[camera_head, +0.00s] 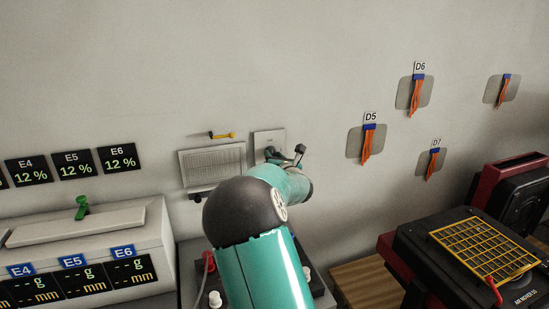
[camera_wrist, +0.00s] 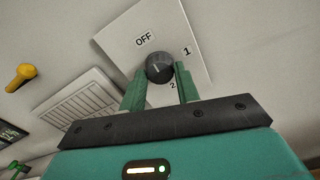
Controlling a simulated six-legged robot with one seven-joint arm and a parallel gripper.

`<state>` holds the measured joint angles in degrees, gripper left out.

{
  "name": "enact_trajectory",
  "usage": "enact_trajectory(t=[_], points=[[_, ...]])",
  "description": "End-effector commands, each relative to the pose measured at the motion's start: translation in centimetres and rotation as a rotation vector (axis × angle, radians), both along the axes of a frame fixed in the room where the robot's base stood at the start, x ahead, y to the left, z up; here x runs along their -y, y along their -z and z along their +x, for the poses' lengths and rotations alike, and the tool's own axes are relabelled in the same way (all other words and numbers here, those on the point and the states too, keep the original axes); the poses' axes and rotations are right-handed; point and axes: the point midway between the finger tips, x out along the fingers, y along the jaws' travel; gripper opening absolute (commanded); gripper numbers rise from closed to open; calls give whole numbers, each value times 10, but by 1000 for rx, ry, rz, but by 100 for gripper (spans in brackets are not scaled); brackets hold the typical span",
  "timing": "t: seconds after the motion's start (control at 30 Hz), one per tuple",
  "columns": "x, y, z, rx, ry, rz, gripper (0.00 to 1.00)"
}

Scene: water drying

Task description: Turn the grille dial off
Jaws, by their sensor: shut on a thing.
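The dial (camera_wrist: 159,66) is a dark round knob on a pale square wall plate (camera_wrist: 130,40). The plate is marked OFF at the upper left, 1 at the right and 2 below. A short light mark shows on the knob, but I cannot tell which label it points at. My gripper (camera_wrist: 161,75) has one green finger on each side of the knob and is shut on it. In the head view the plate (camera_head: 262,136) is on the wall beside the white grille (camera_head: 211,164), and my arm and gripper (camera_head: 285,157) partly cover it and hide the knob.
A yellow handle (camera_head: 221,135) is on the wall above the grille. Percent displays (camera_head: 75,165) and a white unit with a green handle (camera_head: 82,207) are at the left.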

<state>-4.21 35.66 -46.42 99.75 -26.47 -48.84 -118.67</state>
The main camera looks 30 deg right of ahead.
Motion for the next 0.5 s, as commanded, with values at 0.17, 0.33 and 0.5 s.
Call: enact_trajectory(t=[0.17,0.33,0.5], points=[[-1,2,0,-12,-1,-32,9],[-1,2,0,-15,0,-41,9],[-1,2,0,-16,0,-40,9]])
